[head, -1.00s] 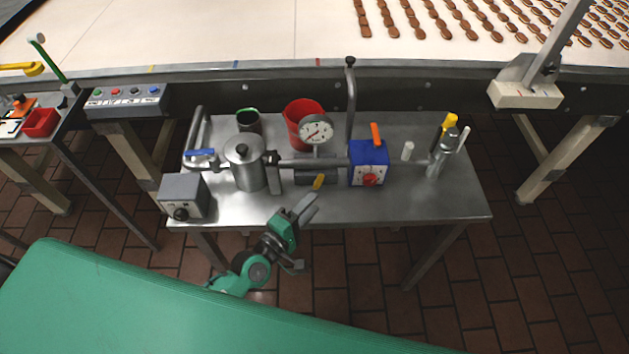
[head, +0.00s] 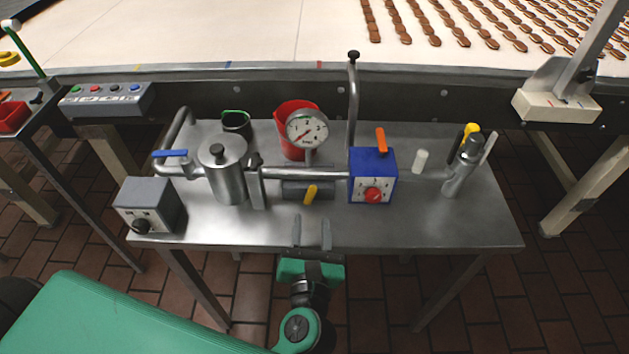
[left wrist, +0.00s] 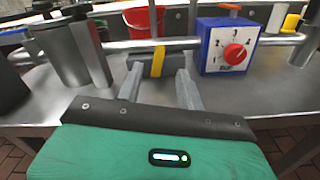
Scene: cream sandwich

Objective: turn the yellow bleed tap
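The yellow bleed tap (head: 311,194) is a small yellow lever on the dark block under the pipe, below the pressure gauge (head: 307,130). In the left wrist view the yellow lever (left wrist: 158,62) stands nearly upright, just beyond and between the finger tips. My left gripper (head: 312,220) is at the table's front edge, pointing at the tap, with its two grey fingers apart and empty. It is a short way in front of the tap and apart from it. My right gripper does not show.
A blue box with a red dial (head: 372,178) and orange lever stands right of the tap. A steel canister (head: 224,172) and grey box (head: 148,207) stand left. A red bucket (head: 286,118) is behind the gauge. The tabletop's front right (head: 440,225) is clear.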

